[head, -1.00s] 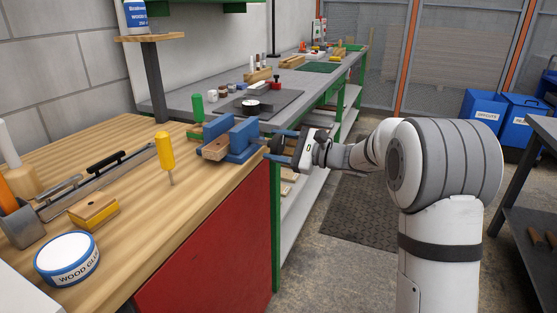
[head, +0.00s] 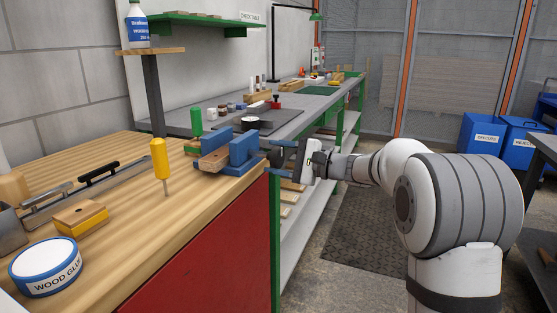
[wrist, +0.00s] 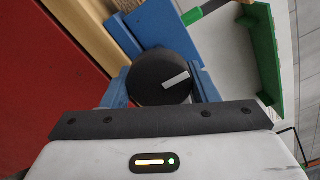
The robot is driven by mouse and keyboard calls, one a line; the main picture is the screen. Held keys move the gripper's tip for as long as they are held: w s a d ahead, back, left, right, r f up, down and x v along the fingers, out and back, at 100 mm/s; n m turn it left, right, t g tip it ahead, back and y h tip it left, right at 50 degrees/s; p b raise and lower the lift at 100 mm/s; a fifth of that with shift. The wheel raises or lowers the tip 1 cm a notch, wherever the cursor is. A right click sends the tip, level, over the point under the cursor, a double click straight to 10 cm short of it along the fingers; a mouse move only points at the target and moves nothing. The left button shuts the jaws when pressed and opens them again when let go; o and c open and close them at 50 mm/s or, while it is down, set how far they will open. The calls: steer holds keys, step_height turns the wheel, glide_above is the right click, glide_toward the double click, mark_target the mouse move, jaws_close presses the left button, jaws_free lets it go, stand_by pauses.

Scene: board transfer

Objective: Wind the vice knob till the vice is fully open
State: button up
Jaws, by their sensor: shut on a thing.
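The blue vice (head: 243,149) sits at the right front corner of the wooden bench, with a wooden board (head: 214,159) between its jaws. Its round black knob (wrist: 160,72), with a pale mark on its face, shows in the wrist view. My gripper (head: 276,155) is at the outer side of the vice. Its two blue fingers sit on either side of the knob and are shut on it. In the head view the fingers and hand mostly hide the knob. The vice also shows behind the knob in the wrist view (wrist: 153,22).
A yellow-handled tool (head: 160,160), a wood-and-yellow block (head: 81,219) and a wood glue tin (head: 45,268) are on the bench. A green-handled tool (head: 196,120) stands behind the vice. Open floor (head: 300,275) lies right of the red bench front.

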steer(key=shift+f, duration=0.1)
steer(key=o, duration=0.9)
steer(key=shift+o, duration=0.2)
steer(key=p+v, duration=0.1)
steer(key=v, duration=0.6)
steer(key=shift+s+d+p, duration=0.2)
steer(key=shift+d+p, duration=0.1)
steer(key=shift+d, duration=0.05)
